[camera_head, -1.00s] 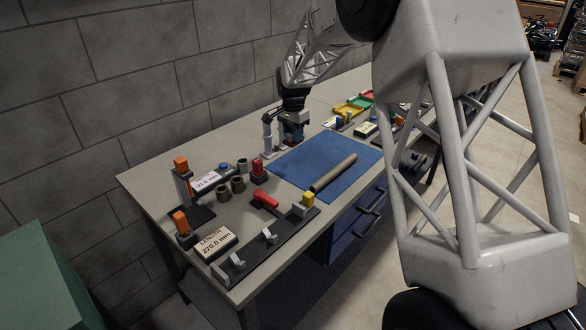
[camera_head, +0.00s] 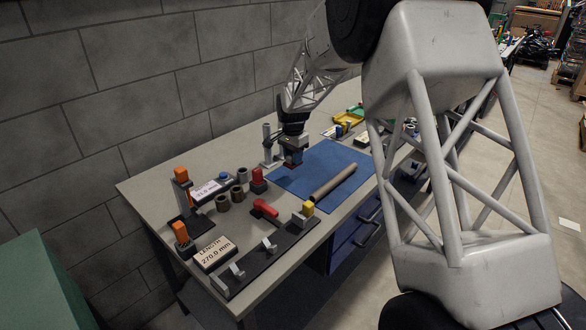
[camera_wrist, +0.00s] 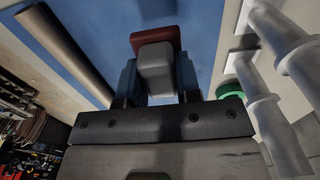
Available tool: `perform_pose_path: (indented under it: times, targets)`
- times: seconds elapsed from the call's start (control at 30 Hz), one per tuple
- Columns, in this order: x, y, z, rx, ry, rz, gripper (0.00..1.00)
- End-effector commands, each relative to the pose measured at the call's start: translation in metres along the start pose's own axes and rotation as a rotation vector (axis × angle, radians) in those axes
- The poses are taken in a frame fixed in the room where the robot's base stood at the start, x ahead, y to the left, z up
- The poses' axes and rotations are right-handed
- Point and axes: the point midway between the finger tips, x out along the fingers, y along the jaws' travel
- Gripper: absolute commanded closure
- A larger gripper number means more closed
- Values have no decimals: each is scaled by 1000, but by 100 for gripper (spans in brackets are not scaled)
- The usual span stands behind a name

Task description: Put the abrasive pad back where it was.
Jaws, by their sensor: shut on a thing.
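The abrasive pad (camera_wrist: 157,40) is a grey block with a dark red lower face. My gripper (camera_wrist: 157,78) is shut on its grey block in the wrist view, with one finger on each side. In the head view my gripper (camera_head: 294,157) is low over the back left edge of the blue mat (camera_head: 318,165), and a bit of red shows under it. I cannot tell whether the pad touches the surface.
A grey post stand (camera_head: 267,145) is close left of my gripper. A brown tube (camera_head: 334,181) lies on the mat. A red-handled tool (camera_head: 264,209) and a black fixture rail (camera_head: 262,262) are in front. The middle of the mat is clear.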

Motion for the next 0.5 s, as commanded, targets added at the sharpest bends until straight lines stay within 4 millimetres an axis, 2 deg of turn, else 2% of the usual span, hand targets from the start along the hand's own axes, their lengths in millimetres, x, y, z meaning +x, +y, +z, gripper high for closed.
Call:
perform_pose_path:
  times: [0.17,0.5]
  targets:
    - [5,0,0,0,0,0,94]
    - [43,0,0,0,-1,2,94]
